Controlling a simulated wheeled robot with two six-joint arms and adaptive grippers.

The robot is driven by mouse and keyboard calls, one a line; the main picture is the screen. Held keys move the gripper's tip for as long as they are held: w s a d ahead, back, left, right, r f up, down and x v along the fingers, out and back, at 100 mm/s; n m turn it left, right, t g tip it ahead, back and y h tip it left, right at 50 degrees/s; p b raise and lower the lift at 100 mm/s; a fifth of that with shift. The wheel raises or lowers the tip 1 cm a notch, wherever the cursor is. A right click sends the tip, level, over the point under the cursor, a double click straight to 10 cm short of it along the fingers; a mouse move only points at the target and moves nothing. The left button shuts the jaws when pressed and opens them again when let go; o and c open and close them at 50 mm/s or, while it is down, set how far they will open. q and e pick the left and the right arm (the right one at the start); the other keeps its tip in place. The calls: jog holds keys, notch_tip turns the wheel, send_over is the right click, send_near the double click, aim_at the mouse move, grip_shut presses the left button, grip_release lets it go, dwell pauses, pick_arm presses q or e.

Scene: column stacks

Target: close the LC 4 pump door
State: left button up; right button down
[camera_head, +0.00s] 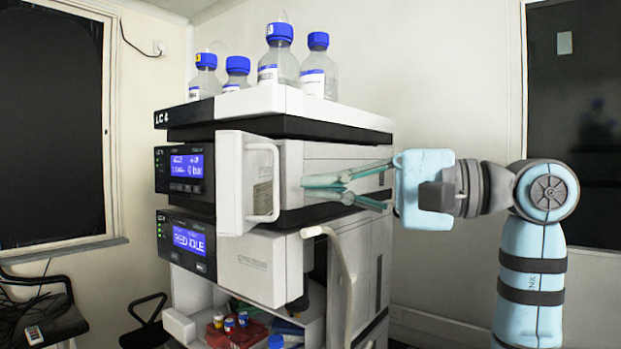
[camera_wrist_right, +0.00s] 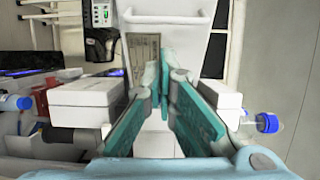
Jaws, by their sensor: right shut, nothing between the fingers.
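The stack marked LC 4 (camera_head: 163,118) stands in the middle of the head view. A white door panel (camera_head: 231,183) with a pale handle (camera_head: 276,180) juts out from its upper display module, seemingly open. In the right wrist view a white panel (camera_wrist_right: 190,22) with a grey label (camera_wrist_right: 144,50) is ahead of the fingers; it appears to be this door. My right gripper (camera_head: 306,188) is shut and empty, to the right of the door, pointing left at it. Its teal fingertips (camera_wrist_right: 164,58) meet in front of the panel; contact cannot be told. My left gripper is not in view.
Several blue-capped bottles (camera_head: 281,62) stand on top of the stack. A lower module (camera_head: 186,238) has its own display. A curved pale handle (camera_head: 341,262) sticks out below my right gripper. A red tray (camera_head: 238,337) with small vials is at the bottom. Chairs (camera_head: 45,312) stand at left.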

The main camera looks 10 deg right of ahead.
aim_at(247, 164)
jog(key=shift+s+a, duration=0.3)
jog(key=shift+a, duration=0.2)
jog(key=shift+s+a, duration=0.3)
jog(key=shift+a, duration=0.2)
jog(key=shift+s+a+m+t+h, duration=0.15)
jog(key=shift+a+m+t+h, duration=0.15)
jog(key=shift+a+t, duration=0.2)
